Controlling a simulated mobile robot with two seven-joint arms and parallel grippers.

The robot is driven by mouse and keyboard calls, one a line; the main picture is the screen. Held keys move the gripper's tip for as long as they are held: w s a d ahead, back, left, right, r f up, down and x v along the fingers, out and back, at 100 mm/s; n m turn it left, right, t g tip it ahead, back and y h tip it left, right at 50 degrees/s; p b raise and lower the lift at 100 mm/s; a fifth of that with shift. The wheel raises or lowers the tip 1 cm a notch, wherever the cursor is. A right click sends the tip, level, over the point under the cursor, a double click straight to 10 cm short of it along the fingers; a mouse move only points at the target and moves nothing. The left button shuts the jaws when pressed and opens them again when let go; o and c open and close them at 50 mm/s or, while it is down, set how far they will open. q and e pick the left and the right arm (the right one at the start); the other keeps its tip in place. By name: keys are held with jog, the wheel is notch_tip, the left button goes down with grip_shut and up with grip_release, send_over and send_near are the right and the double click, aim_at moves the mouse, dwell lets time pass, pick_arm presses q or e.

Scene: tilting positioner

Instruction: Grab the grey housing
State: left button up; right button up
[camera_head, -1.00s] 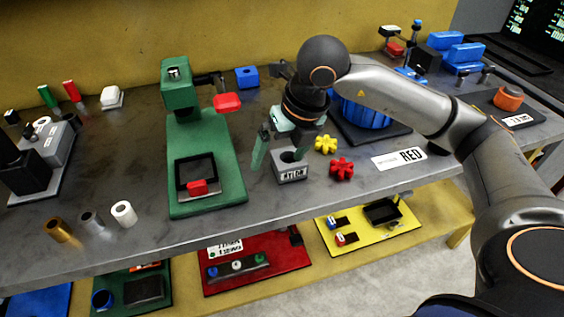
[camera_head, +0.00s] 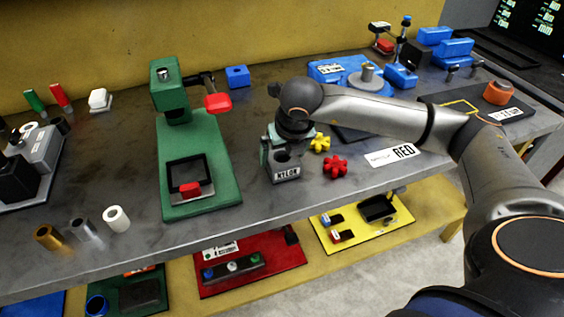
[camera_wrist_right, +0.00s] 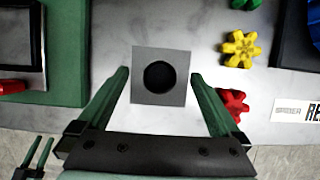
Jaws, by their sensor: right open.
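The grey housing (camera_head: 287,174) is a block with a round hole in its top and a NYLON label on its front. It stands upright on the grey bench. My right gripper (camera_head: 284,145) is right over it, pointing down. In the right wrist view the housing (camera_wrist_right: 142,58) lies between the two green fingers of the right gripper (camera_wrist_right: 161,76), which are open with a gap on each side. What looks like my left gripper (camera_wrist_right: 36,155) shows small at the lower left of that view, its fingers apart.
A green press (camera_head: 203,150) stands close on the left. The bench front between the press and the card is mostly clear.

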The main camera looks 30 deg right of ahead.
jog(key=shift+x, duration=0.85)
jog(key=shift+c, duration=0.2)
grip_shut()
jog(key=shift+w+r, duration=0.15)
jog(key=shift+r, duration=0.05)
